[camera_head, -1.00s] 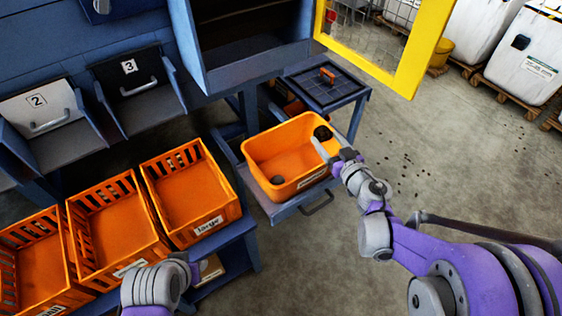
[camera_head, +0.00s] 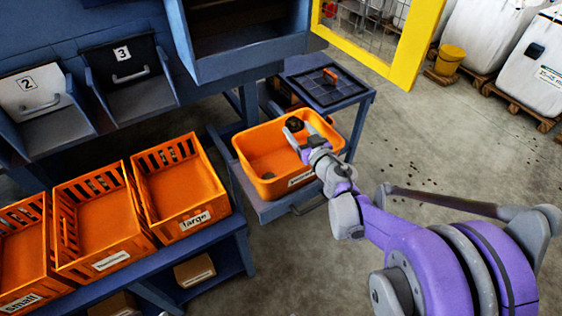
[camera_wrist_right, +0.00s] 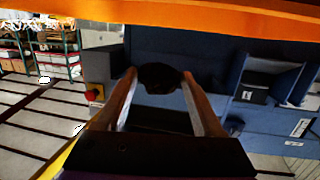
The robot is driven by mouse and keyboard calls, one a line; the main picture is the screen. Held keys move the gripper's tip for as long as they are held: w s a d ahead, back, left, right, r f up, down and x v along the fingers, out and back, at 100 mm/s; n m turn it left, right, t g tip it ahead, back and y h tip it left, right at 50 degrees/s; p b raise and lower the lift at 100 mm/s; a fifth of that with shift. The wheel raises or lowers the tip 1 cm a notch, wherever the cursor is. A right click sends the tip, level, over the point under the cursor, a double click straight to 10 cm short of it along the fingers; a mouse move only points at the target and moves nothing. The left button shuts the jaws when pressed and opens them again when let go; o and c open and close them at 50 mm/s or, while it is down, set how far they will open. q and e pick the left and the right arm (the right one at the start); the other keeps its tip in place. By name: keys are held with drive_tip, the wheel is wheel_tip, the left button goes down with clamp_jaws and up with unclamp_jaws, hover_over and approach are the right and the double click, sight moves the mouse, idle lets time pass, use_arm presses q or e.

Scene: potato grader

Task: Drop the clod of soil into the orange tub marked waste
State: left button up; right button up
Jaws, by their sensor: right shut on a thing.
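My right gripper (camera_head: 294,128) is shut on the dark, rounded clod of soil (camera_head: 294,123). It holds the clod over the far part of the orange tub (camera_head: 242,158). In the right wrist view the clod (camera_wrist_right: 160,77) sits between the two fingertips. The tub stands on a low blue shelf, its white front label too small to read. A small dark lump (camera_head: 268,175) shows low inside it. An orange band (camera_wrist_right: 160,12) crosses the top of the wrist view, likely the tub. My left gripper is not in view.
Slatted orange crates stand left of the tub, including one marked large (camera_head: 195,221) and one marked small (camera_head: 21,301). A dark-topped stand (camera_head: 330,97) is behind the tub. A yellow frame (camera_head: 385,60) hangs at upper right. Open floor lies to the right.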

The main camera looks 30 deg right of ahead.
wheel_tip(320, 180, down, 6)
drive_tip(key=b, duration=0.3)
drive_tip(key=shift+r, duration=0.1)
drive_tip(key=o, duration=1.4)
drive_tip(key=shift+o, duration=0.2)
drive_tip(key=s+r, duration=0.1)
drive_tip(key=s, duration=0.9)
drive_tip(key=shift+s+a+r, duration=0.3)
drive_tip(key=shift+s+r, duration=0.05)
drive_tip(key=shift+r, duration=0.1)
